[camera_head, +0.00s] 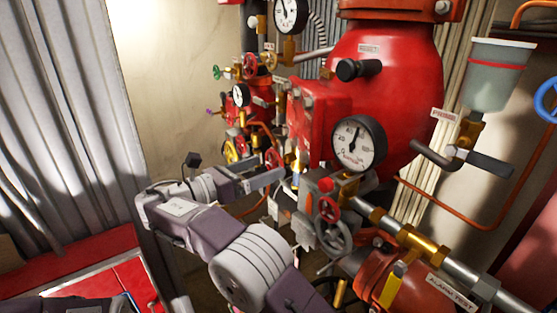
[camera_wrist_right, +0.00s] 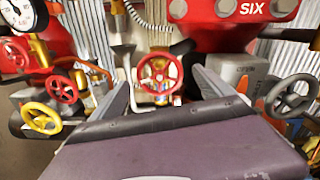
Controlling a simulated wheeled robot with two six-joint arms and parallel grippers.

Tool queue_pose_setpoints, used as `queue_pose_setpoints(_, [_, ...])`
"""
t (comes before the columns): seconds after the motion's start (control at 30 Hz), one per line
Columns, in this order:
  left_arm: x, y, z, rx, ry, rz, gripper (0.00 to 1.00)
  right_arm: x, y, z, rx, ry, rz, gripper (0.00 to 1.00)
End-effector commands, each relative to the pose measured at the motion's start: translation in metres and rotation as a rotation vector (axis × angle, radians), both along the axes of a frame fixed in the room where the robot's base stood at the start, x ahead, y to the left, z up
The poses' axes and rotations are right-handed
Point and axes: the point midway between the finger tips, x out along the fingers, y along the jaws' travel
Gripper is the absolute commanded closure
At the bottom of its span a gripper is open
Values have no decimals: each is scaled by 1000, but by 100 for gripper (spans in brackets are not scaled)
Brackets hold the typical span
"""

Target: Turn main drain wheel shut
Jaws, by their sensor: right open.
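Several handwheels show, and I cannot read a label saying which is the main drain wheel. In the right wrist view a red wheel (camera_wrist_right: 160,73) lies between and beyond the fingertips of my right gripper (camera_wrist_right: 161,88), facing the camera. My right gripper is open and empty, with no visible contact with the wheel. In the head view my right gripper (camera_head: 279,187) points right toward the lower pipework, with a red wheel (camera_head: 272,158) just above its tip. My left gripper is out of view.
A yellow wheel (camera_wrist_right: 41,118) and another red wheel (camera_wrist_right: 61,89) are left of the gripper. The large red valve body (camera_head: 390,95) and pressure gauge (camera_head: 358,145) crowd the right. A red cabinet (camera_head: 85,265) stands lower left. Corrugated metal (camera_head: 65,120) lines the left.

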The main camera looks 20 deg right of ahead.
Motion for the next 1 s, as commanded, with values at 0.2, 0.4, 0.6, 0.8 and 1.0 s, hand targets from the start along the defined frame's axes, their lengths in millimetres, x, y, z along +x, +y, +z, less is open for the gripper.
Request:
queue_pose_setpoints(0.2, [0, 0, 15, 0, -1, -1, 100, 13, -37, 4, 0, 0, -4, 9])
queue_pose_setpoints(0.4, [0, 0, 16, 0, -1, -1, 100, 16, -45, 1, 1, -1, -1, 9])
queue_pose_setpoints(0.6, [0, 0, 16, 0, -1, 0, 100, 16, -45, 1, 2, -2, 0, 20])
queue_pose_setpoints(0.8, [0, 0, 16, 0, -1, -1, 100, 16, -45, 1, 1, -1, 0, 71])
queue_pose_setpoints(1.0, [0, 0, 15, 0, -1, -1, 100, 16, -45, 1, 3, -3, -2, 71])
